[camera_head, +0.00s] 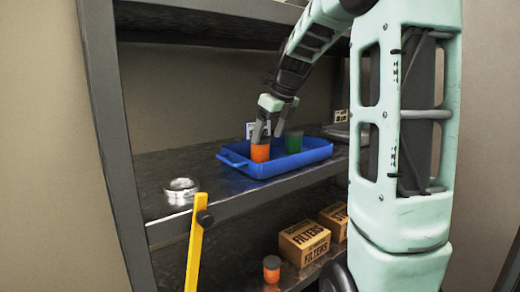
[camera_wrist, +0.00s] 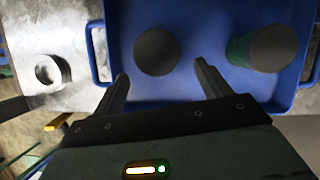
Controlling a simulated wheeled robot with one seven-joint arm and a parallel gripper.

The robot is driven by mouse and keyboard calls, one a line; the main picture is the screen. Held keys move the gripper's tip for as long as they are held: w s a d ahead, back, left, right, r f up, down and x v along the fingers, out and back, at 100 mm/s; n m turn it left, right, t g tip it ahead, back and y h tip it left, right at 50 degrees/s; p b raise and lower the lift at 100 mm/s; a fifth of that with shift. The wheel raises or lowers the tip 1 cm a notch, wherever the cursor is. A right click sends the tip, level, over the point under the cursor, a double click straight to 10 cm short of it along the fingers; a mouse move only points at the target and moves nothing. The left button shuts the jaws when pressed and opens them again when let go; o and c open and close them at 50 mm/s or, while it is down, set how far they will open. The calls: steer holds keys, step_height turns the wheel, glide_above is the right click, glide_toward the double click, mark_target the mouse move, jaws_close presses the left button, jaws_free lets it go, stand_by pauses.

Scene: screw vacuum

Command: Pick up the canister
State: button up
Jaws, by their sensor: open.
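An orange canister (camera_head: 260,153) with a dark top stands upright in a blue tray (camera_head: 310,156) on the shelf. A green canister (camera_head: 293,143) with a dark top stands to its right in the same tray. My gripper (camera_head: 269,137) is open, with its fingertips at the orange canister's top in the head view. In the wrist view, my gripper (camera_wrist: 160,80) has its two fingers apart, and a round dark top (camera_wrist: 156,52) lies just beyond and between the tips. The green canister also shows there at the right (camera_wrist: 262,48). I cannot tell whether the fingers touch the canister.
A shiny metal ring-like object (camera_head: 181,188) lies on the shelf left of the tray. The lower shelf holds boxes marked FILTERS (camera_head: 304,242) and another orange canister (camera_head: 271,269). A yellow bar (camera_head: 196,245) stands in front. The upper shelf (camera_head: 210,20) overhangs the tray.

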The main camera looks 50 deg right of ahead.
mark_target(263, 138)
steer(key=shift+w, duration=0.45)
steer(key=x, duration=0.5)
steer(key=shift+w, duration=0.1)
steer(key=c, duration=1.1)
